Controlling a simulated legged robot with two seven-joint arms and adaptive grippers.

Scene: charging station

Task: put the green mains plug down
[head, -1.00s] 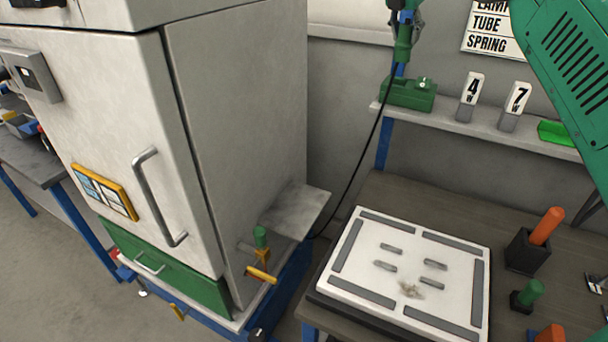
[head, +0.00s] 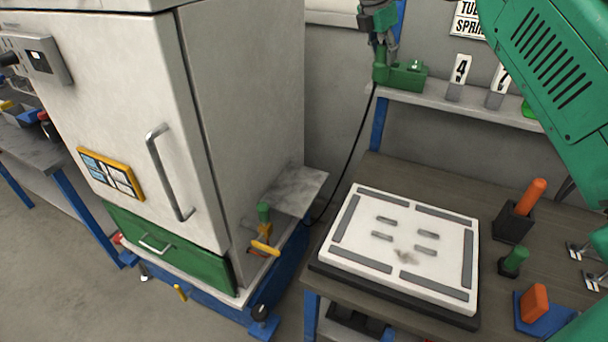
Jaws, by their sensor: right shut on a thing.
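The green mains plug (head: 380,69) is at the top of the head view, with a black cable (head: 361,152) hanging from it. My right gripper (head: 385,42) is shut on the plug from above, partly cut off by the top edge. The plug overlaps the left end of a green box (head: 408,74) on the shelf; I cannot tell whether it touches the box or the shelf. My left gripper is not in view.
The shelf (head: 470,108) also bears number cards 4 (head: 460,69) and 7 (head: 500,79). Below it, a white panel (head: 400,212) lies on the bench. A tall grey cabinet (head: 245,120) stands left. My right arm crosses the upper right.

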